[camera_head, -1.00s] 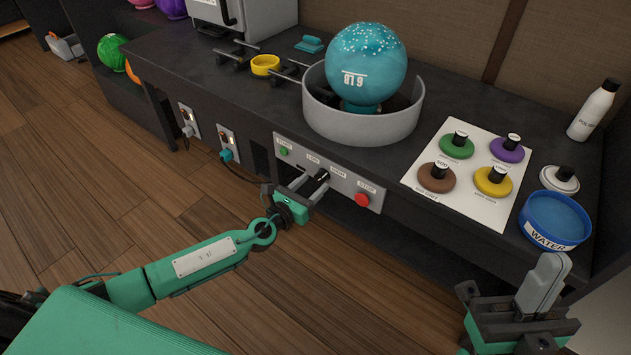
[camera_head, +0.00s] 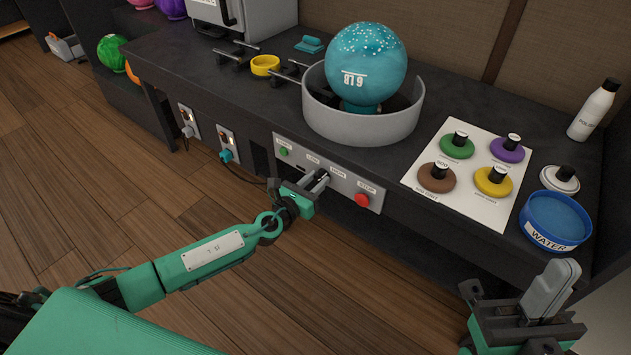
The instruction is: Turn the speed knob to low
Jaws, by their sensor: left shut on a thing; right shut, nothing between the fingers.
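The control panel (camera_head: 341,190) on the bench front has a green button, LOW and HIGH labels, and a red STOP button (camera_head: 362,200). The dark speed knob (camera_head: 323,174) sits below the LOW and HIGH labels, mostly hidden by my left gripper (camera_head: 316,182). That gripper is shut on the knob. I cannot tell which label the knob points to. My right gripper (camera_head: 553,288) is shut and empty at the lower right, apart from the bench.
A teal ball (camera_head: 366,65) rests in a grey round bowl (camera_head: 362,125) above the panel. Coloured pads lie on a white sheet (camera_head: 468,206), with a blue WATER bowl (camera_head: 555,220) to its right. Sockets with plugs (camera_head: 226,154) are left of the panel.

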